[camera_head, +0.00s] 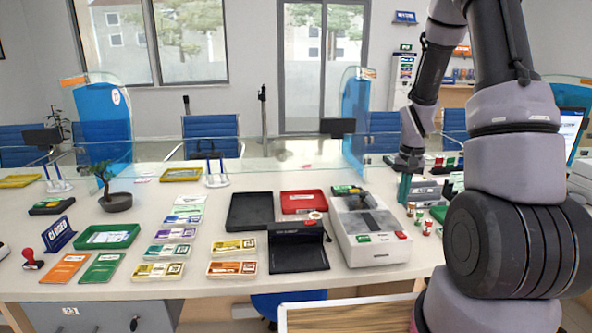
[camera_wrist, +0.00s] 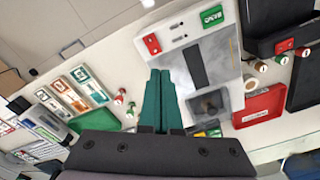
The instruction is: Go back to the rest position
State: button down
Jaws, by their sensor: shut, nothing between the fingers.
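My gripper (camera_head: 403,188) hangs from my arm at the right of the head view, with its teal fingers pointing down over the counter. It is just right of the grey machine (camera_head: 372,252). In the wrist view the two teal fingers (camera_wrist: 160,98) lie together with nothing between them. The gripper is shut and empty. The grey machine also shows in the wrist view (camera_wrist: 222,62), beside the fingertips. My upper arm covers part of the counter's right side in the head view.
The counter (camera_head: 215,285) holds a black tray (camera_head: 249,211), a red tray (camera_head: 302,202), a green tray (camera_head: 107,236), a potted bonsai (camera_head: 116,201) and several banknote stacks. Small stamps (camera_head: 427,228) stand near my gripper. A glass screen (camera_head: 354,122) rises behind the counter.

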jog(key=s+a+r+t, duration=0.2)
jog(key=a+r, duration=0.1)
jog(key=r, duration=0.6)
jog(key=s+a+r+t, duration=0.1)
jog(key=s+a+r, duration=0.2)
jog(key=r, duration=0.6)
jog(key=s+a+r+n+t+y, duration=0.1)
jog(key=s+a+r, duration=0.5)
jog(key=s+r, duration=0.6)
jog(key=s+t+y, duration=0.1)
jog(key=s+t, duration=0.1)
jog(key=shift+s+a+r+t, duration=0.3)
jog(key=shift+s+r+t, duration=0.1)
